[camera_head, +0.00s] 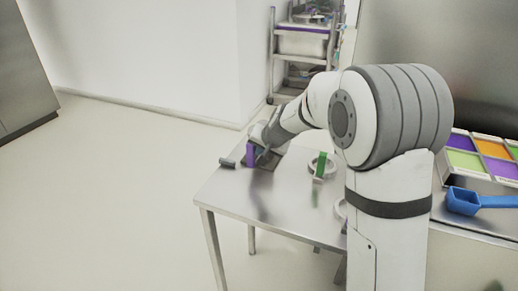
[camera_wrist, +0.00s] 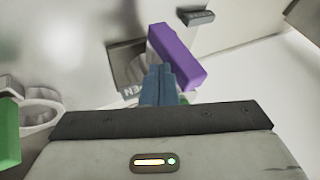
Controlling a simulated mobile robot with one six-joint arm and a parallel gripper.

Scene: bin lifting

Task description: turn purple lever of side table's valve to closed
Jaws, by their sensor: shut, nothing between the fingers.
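The purple lever (camera_head: 251,154) stands near the far left corner of the steel side table (camera_head: 235,190). In the wrist view the purple lever (camera_wrist: 178,55) is a slanted bar over a dark plate (camera_wrist: 128,66) with part of a label, "EN", showing. My gripper (camera_wrist: 158,70) is shut with empty blue-grey fingers. Its fingertips are right beside the lever's left side and overlap its lower part in the picture; whether they touch cannot be told. In the head view my gripper (camera_head: 264,151) is just right of the lever, partly hidden by my arm.
A dark grey stub (camera_head: 227,162) sits left of the lever. A green lever with a pale ring (camera_head: 320,166) stands to the right on the same table. A trolley (camera_head: 302,45) is behind. A counter with coloured bins (camera_head: 493,150) and a blue scoop (camera_head: 463,201) is at right.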

